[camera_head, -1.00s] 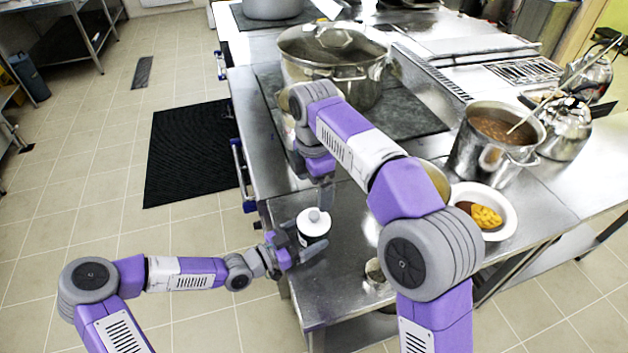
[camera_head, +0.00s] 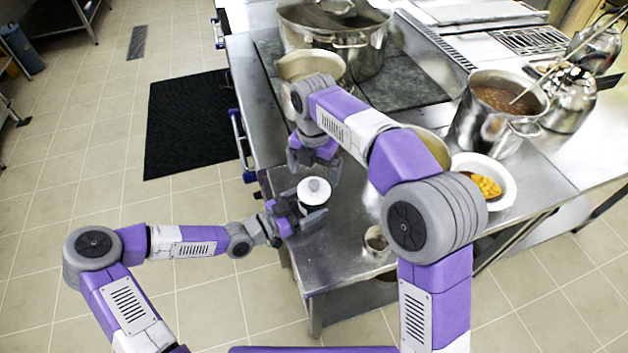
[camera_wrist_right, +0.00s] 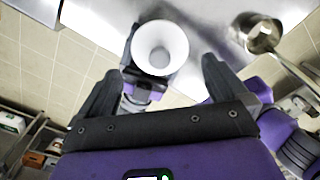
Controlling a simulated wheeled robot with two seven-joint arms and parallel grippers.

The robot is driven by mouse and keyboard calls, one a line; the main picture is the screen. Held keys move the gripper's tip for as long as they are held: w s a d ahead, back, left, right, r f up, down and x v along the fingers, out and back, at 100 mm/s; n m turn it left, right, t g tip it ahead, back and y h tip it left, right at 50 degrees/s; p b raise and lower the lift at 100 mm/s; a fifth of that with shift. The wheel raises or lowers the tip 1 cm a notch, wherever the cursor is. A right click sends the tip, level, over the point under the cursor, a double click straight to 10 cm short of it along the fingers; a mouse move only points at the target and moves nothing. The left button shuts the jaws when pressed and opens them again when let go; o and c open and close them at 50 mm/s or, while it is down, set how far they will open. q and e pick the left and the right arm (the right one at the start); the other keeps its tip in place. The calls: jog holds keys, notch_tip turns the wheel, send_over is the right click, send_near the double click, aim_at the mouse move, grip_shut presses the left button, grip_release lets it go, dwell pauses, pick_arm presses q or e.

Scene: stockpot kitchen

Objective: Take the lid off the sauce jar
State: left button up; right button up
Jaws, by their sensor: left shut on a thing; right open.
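The sauce jar, with a white knobbed lid (camera_head: 314,188) on top, stands upright near the left edge of the steel counter. In the right wrist view the lid (camera_wrist_right: 160,47) appears from above as a white disc. My left gripper (camera_head: 306,217) is shut on the sauce jar, its fingers around the body below the lid. The jar body is mostly hidden by the fingers. My right gripper (camera_head: 315,168) is open and empty, just behind and above the lid. In the wrist view its fingers (camera_wrist_right: 160,82) are spread wide, with the lid beyond them.
A pan (camera_head: 310,66) and a large stockpot (camera_head: 350,55) stand behind the right gripper. A soup pot (camera_head: 470,125) and a white bowl (camera_head: 505,195) with orange food are on the right. A small metal cup (camera_head: 376,241) is right of the jar.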

aim_at(314, 183)
jog(key=shift+f, duration=2.75)
jog(key=shift+c, duration=0.5)
jog(key=c, duration=0.8)
jog(key=shift+r, duration=0.25)
jog(key=shift+r, duration=0.9)
jog(key=shift+r, duration=2)
pick_arm(q)
jog(key=o, duration=1.3)
